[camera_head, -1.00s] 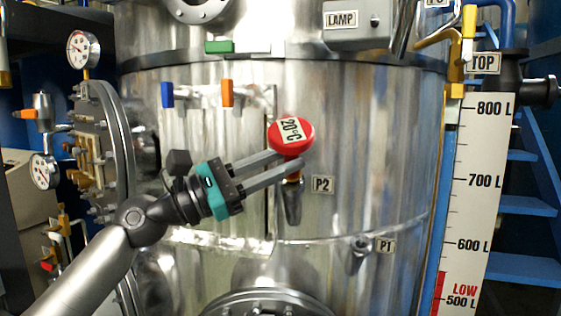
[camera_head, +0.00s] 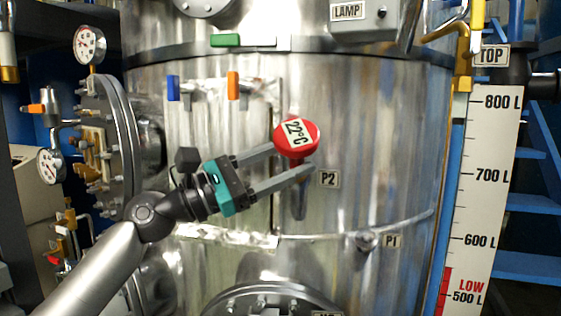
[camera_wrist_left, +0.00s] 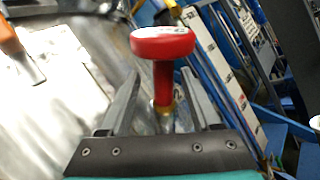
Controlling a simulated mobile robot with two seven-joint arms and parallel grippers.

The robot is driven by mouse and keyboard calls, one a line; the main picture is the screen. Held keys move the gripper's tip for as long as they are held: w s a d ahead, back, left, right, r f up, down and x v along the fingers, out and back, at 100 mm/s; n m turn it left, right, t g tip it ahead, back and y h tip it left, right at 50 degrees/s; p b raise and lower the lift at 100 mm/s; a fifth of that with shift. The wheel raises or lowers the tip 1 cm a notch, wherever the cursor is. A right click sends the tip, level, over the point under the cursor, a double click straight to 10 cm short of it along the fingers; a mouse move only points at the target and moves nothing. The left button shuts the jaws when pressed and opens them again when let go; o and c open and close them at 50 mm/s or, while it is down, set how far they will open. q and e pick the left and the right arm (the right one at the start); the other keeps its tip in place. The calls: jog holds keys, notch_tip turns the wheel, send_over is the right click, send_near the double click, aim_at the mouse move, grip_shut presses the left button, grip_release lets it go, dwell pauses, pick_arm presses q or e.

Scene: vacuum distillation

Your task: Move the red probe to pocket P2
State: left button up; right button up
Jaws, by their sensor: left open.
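The red probe (camera_head: 283,140) stands upright at pocket P2 (camera_head: 300,205), its round head facing me and reading 22°C. Its lower stem is hidden behind a finger in the head view. The P2 label (camera_head: 328,179) is just right of it. My left gripper (camera_head: 293,159) is open, with its fingers on either side of the probe's stem. In the left wrist view the red probe (camera_wrist_left: 163,42) stands between the spread fingers of my left gripper (camera_wrist_left: 160,82), with a clear gap at the left finger. A brass collar shows under the red stem. My right gripper is not in view.
Pocket P1 (camera_head: 366,240) is lower right on the steel vessel (camera_head: 390,140), with nothing red in it. Blue (camera_head: 173,88) and orange (camera_head: 233,85) valve handles are above my left gripper. A flanged port with gauges is at left, a level scale (camera_head: 487,200) at right.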

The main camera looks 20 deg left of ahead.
pick_arm(q)
jog(key=b+v, duration=0.6)
jog(key=v, duration=0.9)
jog(key=shift+s, duration=0.1)
dwell(2.0)
